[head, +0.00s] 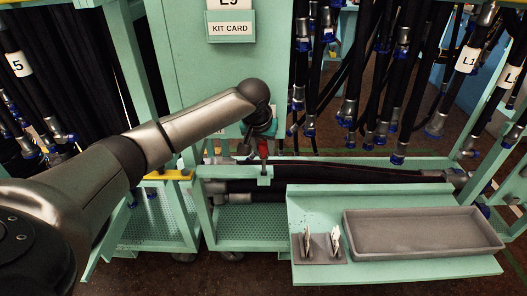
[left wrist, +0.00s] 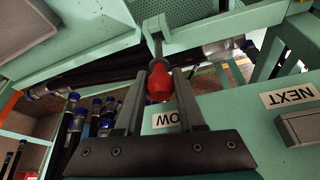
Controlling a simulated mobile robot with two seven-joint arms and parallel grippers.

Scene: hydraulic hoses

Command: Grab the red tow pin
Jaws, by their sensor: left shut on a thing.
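The red tow pin (left wrist: 160,82) has a red grip and a grey metal shaft that runs into a green bracket (left wrist: 185,33). In the left wrist view my left gripper (left wrist: 159,76) has one finger on each side of the red grip and is shut on it. In the head view the red tow pin (head: 264,149) shows as a small red piece just above the bracket, under my left gripper (head: 262,134). The shaft's lower end is hidden by the bracket. My right gripper is in neither view.
A grey tray (head: 424,233) and small cards in a holder (head: 319,247) sit on a green shelf at the front right. Hoses (head: 370,70) hang behind on both sides. A green post with a kit card sign (head: 231,27) stands behind my left arm.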

